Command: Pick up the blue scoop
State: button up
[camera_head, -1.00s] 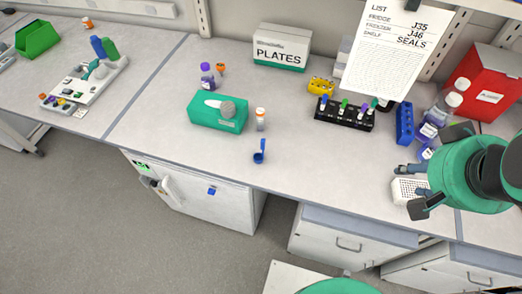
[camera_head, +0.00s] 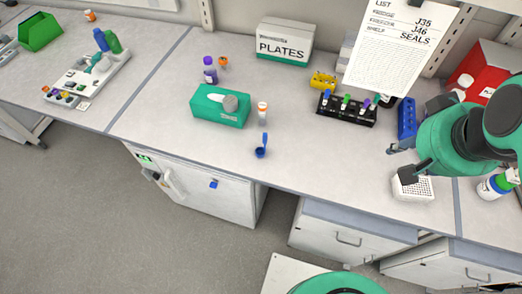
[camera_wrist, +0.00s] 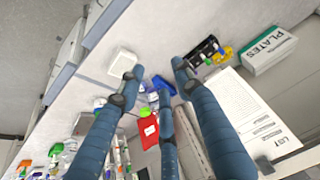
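The blue scoop (camera_head: 261,150) is small and stands on the bench top near its front edge, its handle pointing up, just in front of a small white bottle with an orange cap (camera_head: 262,112). I cannot make it out in the wrist view. My gripper (camera_head: 407,160) is over the right part of the bench, above and beside a white rack, well to the right of the scoop. In the wrist view its blue fingers (camera_wrist: 155,80) are spread apart with nothing between them.
A green tissue box (camera_head: 218,117) stands left of the scoop. A black tube rack (camera_head: 347,110), a blue rack (camera_head: 407,118) and a white rack (camera_head: 425,189) stand to the right. A hanging list sheet (camera_head: 398,45) is near my arm. Bench between scoop and black rack is clear.

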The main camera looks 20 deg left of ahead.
jog(key=w+a+f+g+p, duration=0.2)
jog(key=w+a, duration=0.6)
jog(key=n+g+p, duration=0.2)
jog(key=g+p, duration=0.1)
send_over(265, 134)
notch_tip(265, 134, down, 16)
jog(key=shift+f, duration=0.1)
jog(key=shift+f, duration=0.15)
jog(key=shift+f, duration=4.15)
jog(key=shift+f, duration=0.1)
